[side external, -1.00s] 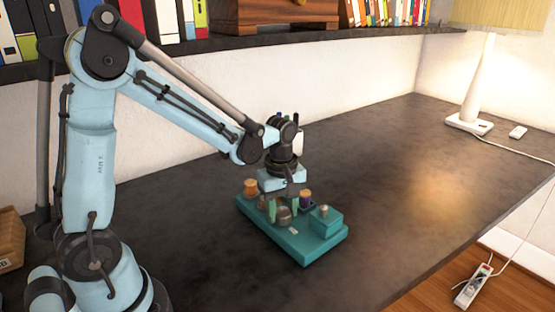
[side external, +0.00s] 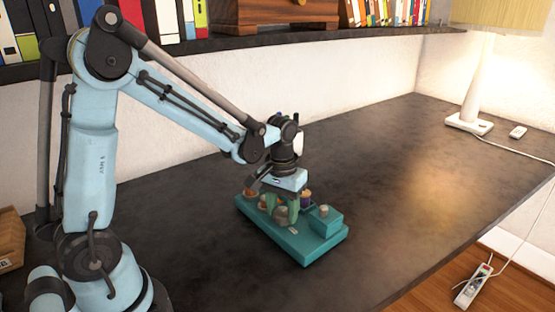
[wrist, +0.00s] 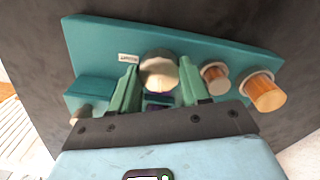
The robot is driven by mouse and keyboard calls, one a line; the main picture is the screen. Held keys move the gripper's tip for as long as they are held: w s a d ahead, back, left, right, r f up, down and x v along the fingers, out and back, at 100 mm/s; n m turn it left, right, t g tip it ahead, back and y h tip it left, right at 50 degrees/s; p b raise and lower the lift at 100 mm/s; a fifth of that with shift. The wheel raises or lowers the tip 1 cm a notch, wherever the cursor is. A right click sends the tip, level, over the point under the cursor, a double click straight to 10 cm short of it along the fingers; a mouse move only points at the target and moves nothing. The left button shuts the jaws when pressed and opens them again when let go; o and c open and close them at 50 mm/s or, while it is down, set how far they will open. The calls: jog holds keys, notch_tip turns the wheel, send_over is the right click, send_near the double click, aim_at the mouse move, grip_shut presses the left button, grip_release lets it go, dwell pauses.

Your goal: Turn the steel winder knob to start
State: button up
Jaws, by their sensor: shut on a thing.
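A teal board (side external: 309,251) lies on the dark desk and carries several knobs. The steel winder knob (wrist: 158,70) is a pale, rounded metallic knob between my two green fingers in the wrist view. It also shows in the side view (side external: 282,215). My gripper (wrist: 157,88) points down over the board and is shut on this knob. A small white label (wrist: 128,58) with lettering too small to read is on the board beside the knob. The fingers hide part of the knob's sides.
An orange-topped knob (wrist: 264,92) and a smaller brownish knob (wrist: 215,78) stand beside the gripped knob. The desk to the right is clear.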

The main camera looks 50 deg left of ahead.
aim_at(284, 212)
jog(key=m, duration=0.4)
jog(key=shift+m, duration=0.3)
jog(key=m, duration=0.5)
jog(key=shift+m, duration=0.3)
jog(key=m, duration=0.5)
jog(key=shift+d, duration=0.1)
jog(key=m, duration=0.5)
jog(key=o, duration=1.1)
jog(key=shift+r, duration=0.1)
notch_tip(284, 212, up, 12)
jog(key=shift+w+f, duration=0.1)
